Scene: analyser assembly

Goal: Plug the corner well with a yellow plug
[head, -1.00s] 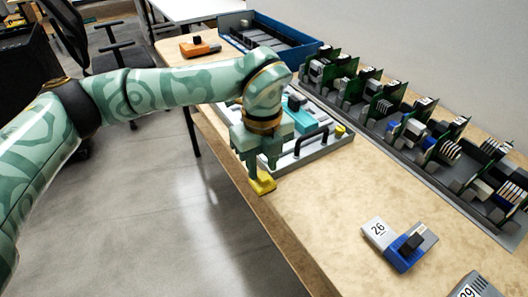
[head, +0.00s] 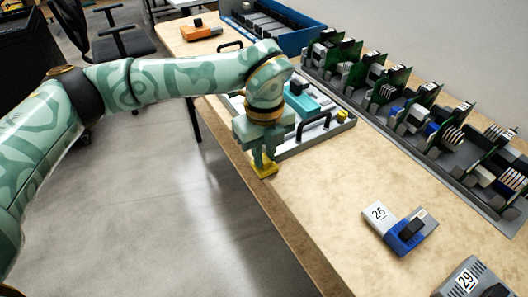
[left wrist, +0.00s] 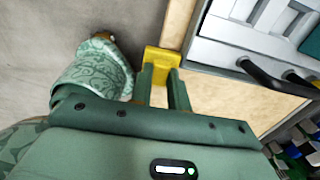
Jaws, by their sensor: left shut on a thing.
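My left gripper (head: 264,160) points down at the table's near edge and is shut on a yellow piece (head: 265,172) with a flat base. In the left wrist view the yellow piece (left wrist: 163,56) shows at the fingertips; the fingers hide part of it. The light grey tray (head: 325,140) lies just beyond, with black handles, a teal block (head: 301,103) and a small yellow plug (head: 342,115) at its far right corner. The well openings are too small or hidden to tell. My right gripper is not in view.
A long grey rack (head: 470,186) of green circuit boards runs along the wall side. A blue bin (head: 305,42) and an orange device (head: 201,32) stand at the far end. Modules 26 (head: 378,215) and 29 (head: 466,281) lie in front. The wood between is clear.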

